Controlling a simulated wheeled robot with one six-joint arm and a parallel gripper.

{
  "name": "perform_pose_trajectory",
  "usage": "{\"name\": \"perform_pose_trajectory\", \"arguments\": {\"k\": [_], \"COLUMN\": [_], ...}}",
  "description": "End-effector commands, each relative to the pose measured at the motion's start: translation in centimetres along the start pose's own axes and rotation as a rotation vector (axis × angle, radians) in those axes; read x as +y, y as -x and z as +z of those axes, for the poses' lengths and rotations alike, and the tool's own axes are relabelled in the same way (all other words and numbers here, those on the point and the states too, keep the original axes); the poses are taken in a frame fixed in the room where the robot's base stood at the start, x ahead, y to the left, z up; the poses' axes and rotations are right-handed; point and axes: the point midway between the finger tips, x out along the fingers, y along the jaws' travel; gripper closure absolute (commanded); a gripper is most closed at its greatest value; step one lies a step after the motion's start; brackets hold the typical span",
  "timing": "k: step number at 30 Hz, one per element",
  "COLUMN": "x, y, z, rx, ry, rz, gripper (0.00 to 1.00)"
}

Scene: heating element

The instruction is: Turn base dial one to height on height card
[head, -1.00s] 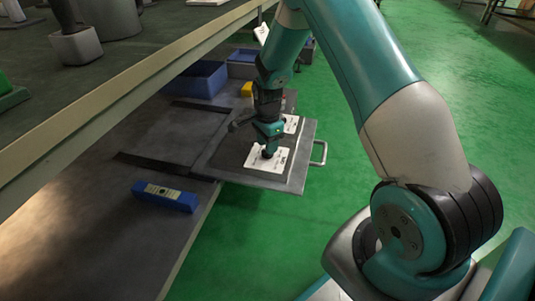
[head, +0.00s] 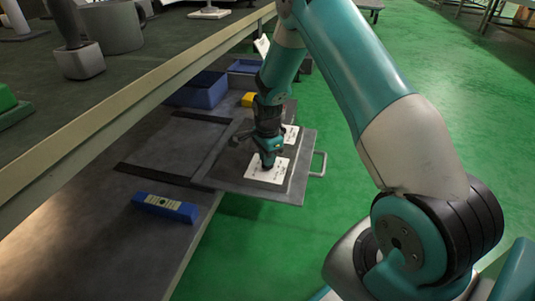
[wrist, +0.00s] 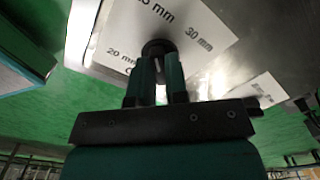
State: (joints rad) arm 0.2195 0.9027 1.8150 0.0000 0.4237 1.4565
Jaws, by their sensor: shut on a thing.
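A dark round dial (wrist: 157,46) sits on a white scale card (wrist: 125,35) printed with "20 mm", "30 mm" and a partly cut-off mark between them. My gripper (wrist: 159,64) is shut on this dial, its two green fingers on either side. In the head view my gripper (head: 268,164) points down onto the same white card (head: 258,175), which lies on a dark plate (head: 230,175). The dial is mostly hidden there. A second white card (wrist: 268,98) lies nearby. I cannot make out a height card or its text.
The plate has a metal handle (head: 320,164) on its right and overhangs the green floor. A blue bar with a light label (head: 165,207) lies on the lower shelf. Blue bins (head: 203,90) and a yellow block (head: 249,100) stand behind. The upper shelf edge (head: 130,95) runs close on the left.

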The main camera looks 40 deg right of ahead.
Motion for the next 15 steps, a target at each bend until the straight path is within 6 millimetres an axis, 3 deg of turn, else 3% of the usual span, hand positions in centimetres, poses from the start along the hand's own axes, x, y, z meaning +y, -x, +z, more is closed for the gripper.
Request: {"name": "perform_pose_trajectory", "arguments": {"k": [10,11,12,14,15], "x": [0.02,0.02,0.03,0.02,0.02], "y": [0.01,0.01,0.01,0.01,0.01], "z": [0.01,0.01,0.01,0.01,0.01], "rx": [0.0,0.0,0.0,0.0,0.0], "ry": [-0.018,-0.018,-0.018,-0.018,-0.018], "rz": [0.0,0.0,0.001,0.001,0.0], "gripper": [1.0,0.83,0.74,0.6,0.6]}}
